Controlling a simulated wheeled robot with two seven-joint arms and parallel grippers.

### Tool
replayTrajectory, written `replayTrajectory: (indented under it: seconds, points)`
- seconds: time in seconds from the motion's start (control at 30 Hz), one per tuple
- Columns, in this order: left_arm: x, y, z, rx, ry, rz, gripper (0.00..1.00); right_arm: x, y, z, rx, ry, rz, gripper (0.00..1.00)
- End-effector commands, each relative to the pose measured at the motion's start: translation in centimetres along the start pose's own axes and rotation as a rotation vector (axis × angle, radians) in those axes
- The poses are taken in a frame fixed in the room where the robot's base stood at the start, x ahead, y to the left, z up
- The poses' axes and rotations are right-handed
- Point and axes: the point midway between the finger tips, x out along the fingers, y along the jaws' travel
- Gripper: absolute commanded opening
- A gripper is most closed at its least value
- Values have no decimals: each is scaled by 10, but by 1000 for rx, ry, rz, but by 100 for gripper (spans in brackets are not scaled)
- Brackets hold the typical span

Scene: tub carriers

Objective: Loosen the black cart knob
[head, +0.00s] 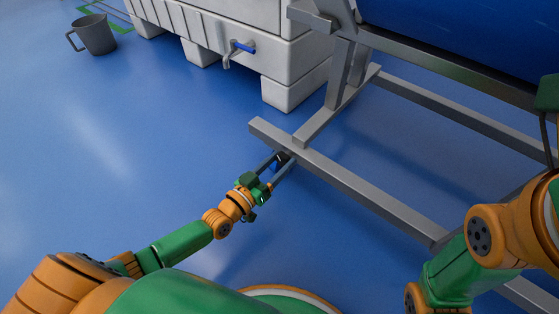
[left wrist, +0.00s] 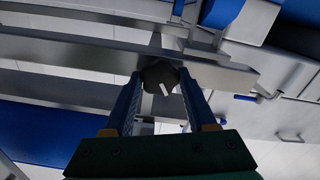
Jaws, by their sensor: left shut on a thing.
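The black cart knob (left wrist: 158,74) is a dark lobed knob with a white pointer mark, seen in the left wrist view in front of a grey metal beam. My left gripper (left wrist: 161,82) has one finger on each side of it and is shut on it. In the head view, the knob (head: 283,157) is a small dark shape between the fingertips of my left gripper (head: 280,164), at the near side of the cart's grey frame (head: 370,194). The fingers partly hide it there. My right arm shows at the right, but its gripper is not in view.
A large blue drum (head: 470,30) lies on the grey frame at the upper right. A pale tub with feet (head: 290,85) and a blue-handled tap (head: 240,48) stands behind. A grey jug (head: 94,34) is at the far left. The blue floor (head: 130,150) on the left is clear.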

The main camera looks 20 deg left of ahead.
Motion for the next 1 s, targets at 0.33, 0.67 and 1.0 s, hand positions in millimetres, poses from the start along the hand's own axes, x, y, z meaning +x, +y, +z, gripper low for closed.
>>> replayTrajectory:
  seconds: [0.33, 0.67, 1.0]
  points:
    - [0, -1, 0, -326, 0, -1, 1, -1, 0, 3, -1, -12, 0, 50]
    - [0, -1, 1, -638, 0, -1, 1, -2, 1, 2, -1, -11, 2, 50]
    - [0, -1, 1, -928, 0, 0, 1, -1, 0, -2, 0, 7, 6, 50]
